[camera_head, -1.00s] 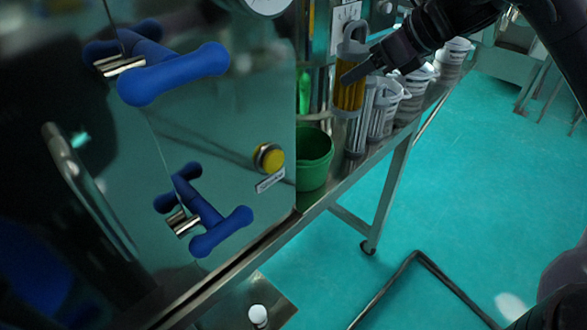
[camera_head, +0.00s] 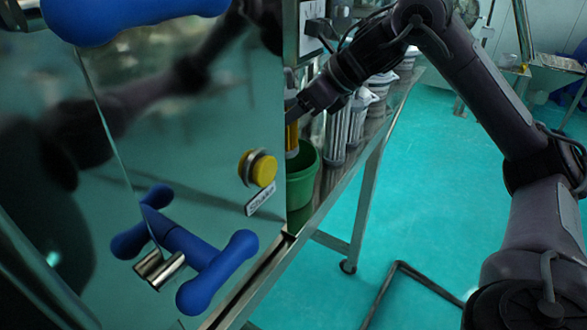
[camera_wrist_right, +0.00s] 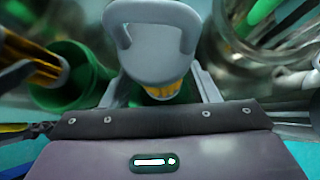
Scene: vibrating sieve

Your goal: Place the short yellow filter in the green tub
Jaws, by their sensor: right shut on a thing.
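The short yellow filter (camera_head: 291,138) hangs below my right gripper (camera_head: 298,106) in the head view, partly hidden by the machine's edge. In the right wrist view its grey handled cap (camera_wrist_right: 152,42) and a bit of its yellow body (camera_wrist_right: 163,90) show between the fingers of my right gripper (camera_wrist_right: 160,86), which is shut on it. The green tub (camera_head: 303,182) stands right below the filter in the head view; I cannot tell whether the filter's lower end is inside its rim. The tub also shows in the right wrist view (camera_wrist_right: 75,92). My left gripper is not in view.
The glossy machine panel with blue knobs (camera_head: 205,258) and a yellow button (camera_head: 258,168) stands close left of the tub and mirrors my arm.

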